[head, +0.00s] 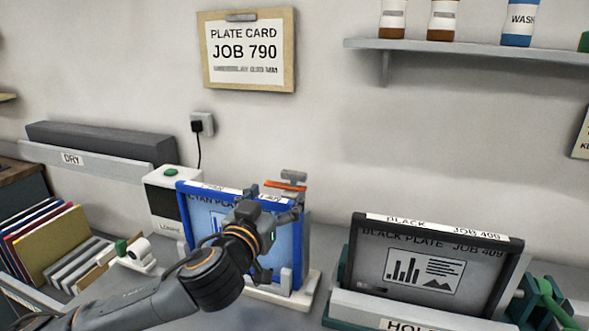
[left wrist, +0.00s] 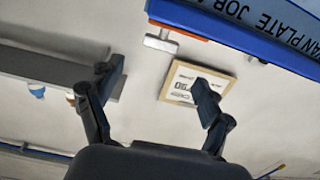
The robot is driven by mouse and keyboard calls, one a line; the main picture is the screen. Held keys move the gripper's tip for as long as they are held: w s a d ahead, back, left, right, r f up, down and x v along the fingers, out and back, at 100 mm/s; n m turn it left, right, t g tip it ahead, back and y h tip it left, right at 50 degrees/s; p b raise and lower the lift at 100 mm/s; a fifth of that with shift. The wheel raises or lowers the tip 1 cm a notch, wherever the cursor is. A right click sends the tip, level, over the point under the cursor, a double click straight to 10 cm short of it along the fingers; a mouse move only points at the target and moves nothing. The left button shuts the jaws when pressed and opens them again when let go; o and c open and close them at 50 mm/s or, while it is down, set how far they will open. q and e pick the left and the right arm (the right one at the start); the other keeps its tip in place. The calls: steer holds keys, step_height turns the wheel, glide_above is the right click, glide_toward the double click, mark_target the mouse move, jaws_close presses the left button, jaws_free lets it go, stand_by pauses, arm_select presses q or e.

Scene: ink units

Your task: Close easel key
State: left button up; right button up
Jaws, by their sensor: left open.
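The cyan plate (head: 203,215) stands in a blue frame on a pale easel (head: 262,293), partly hidden by my left arm. A small grey T-shaped key (head: 294,175) with an orange bar (head: 285,185) under it sits at the top of the frame. The key also shows in the left wrist view (left wrist: 161,43), beside the blue frame edge (left wrist: 240,36). My left gripper (head: 281,240) is in front of the right part of the plate, its fingers apart and empty. In the left wrist view its open fingers (left wrist: 155,95) have nothing between them. My right gripper is not seen.
A black plate (head: 424,267) stands in a holder (head: 400,308) to the right. A white device (head: 163,190) with a green button stands left of the easel. Colored folders (head: 45,238) are at far left. A bottle shelf (head: 465,48) is above.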

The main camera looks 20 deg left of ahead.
mark_target(292, 176)
arm_select(q)
steer(key=w+p, duration=0.1)
steer(key=w, duration=0.5)
steer(key=shift+w+d+p, duration=0.1)
steer(key=shift+w+p, duration=0.15)
steer(key=shift+p, duration=0.15)
steer(key=w+p, duration=0.1)
steer(key=w, duration=0.2)
steer(key=shift+w, duration=0.6)
steer(key=shift+w+f, duration=0.15)
steer(key=shift+w, duration=0.15)
steer(key=shift+c, duration=1.1)
steer(key=shift+s, duration=0.1)
steer(key=c, duration=1.4)
jaws_close()
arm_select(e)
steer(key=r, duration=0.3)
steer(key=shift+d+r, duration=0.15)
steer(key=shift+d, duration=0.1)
